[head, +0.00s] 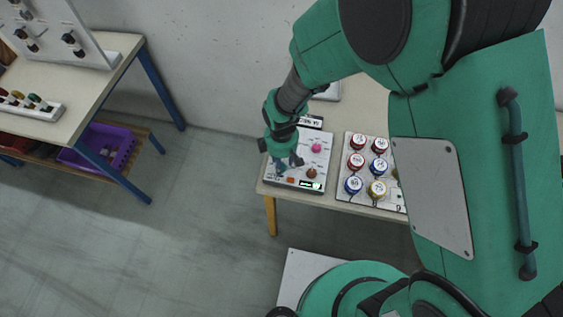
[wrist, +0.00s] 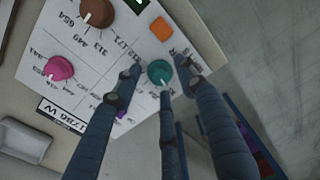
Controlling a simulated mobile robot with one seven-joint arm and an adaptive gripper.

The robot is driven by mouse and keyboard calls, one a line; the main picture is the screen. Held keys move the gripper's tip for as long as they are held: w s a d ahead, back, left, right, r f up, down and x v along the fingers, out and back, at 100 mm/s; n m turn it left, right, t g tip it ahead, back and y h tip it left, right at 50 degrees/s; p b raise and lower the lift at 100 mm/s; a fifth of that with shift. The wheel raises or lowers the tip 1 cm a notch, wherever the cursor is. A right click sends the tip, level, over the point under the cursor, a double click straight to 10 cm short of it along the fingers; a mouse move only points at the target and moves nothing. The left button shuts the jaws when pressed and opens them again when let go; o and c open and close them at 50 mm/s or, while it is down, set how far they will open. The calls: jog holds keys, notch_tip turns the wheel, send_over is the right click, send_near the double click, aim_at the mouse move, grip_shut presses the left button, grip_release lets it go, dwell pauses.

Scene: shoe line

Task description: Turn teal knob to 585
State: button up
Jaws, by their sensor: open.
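In the wrist view the teal knob (wrist: 160,72) sits on a white control panel (wrist: 105,60) with printed numbers. Its pale pointer mark faces toward the bottom of the picture. My gripper (wrist: 158,80) is open, with its dark fingers reaching around the teal knob from below and both sides. I cannot tell whether any finger touches it. In the head view my gripper (head: 288,160) is over the left part of the panel (head: 314,150) and hides the teal knob. A small green display (head: 311,185) is lit at the panel's front edge; its digits are too small to read.
The panel also has a pink knob (wrist: 58,68), a brown knob (wrist: 97,13) and an orange button (wrist: 161,29). A board of numbered red, blue and yellow knobs (head: 345,192) lies to the right. Another table (head: 65,125) stands at left, with open floor between.

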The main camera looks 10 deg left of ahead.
grip_shut()
jog(key=shift+m, duration=0.4)
jog(key=m+p, duration=0.1)
jog(key=m, duration=0.3)
jog(key=shift+r, duration=0.1)
jog(key=m+p, duration=0.1)
jog(key=m, duration=0.4)
jog(key=shift+m, duration=0.4)
jog(key=m+p, duration=0.1)
jog(key=m, duration=0.5)
jog(key=m+p, duration=0.1)
jog(key=m, duration=0.6)
